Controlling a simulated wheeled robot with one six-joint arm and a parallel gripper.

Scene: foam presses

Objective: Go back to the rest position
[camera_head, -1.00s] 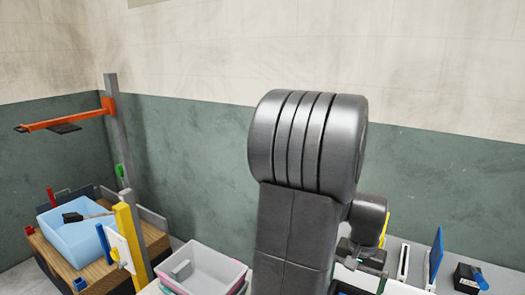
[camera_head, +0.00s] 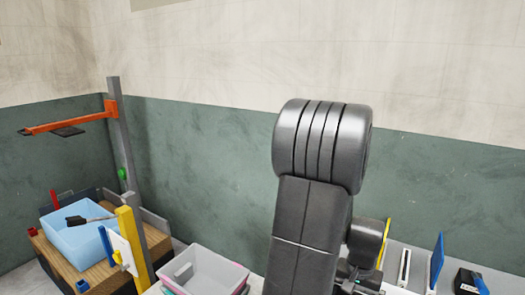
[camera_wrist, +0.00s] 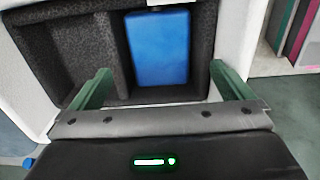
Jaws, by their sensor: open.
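My gripper (camera_wrist: 160,70) shows in the wrist view with its two green fingers wide apart and nothing held between them. Beyond the fingers, a blue block (camera_wrist: 158,48) lies in a compartment of a dark grey foam insert (camera_wrist: 62,45). An empty foam compartment is to its left. I cannot tell the height of the fingers above the foam. In the head view my own dark arm stands in front, and my gripper is not clearly visible.
In the head view, an orange-armed press stand (camera_head: 118,140) and a light blue bin (camera_head: 75,238) are at the left. A grey-pink tray (camera_head: 210,272) sits nearer the middle. A blue upright panel (camera_head: 437,260) and a small black box (camera_head: 466,280) are at the right.

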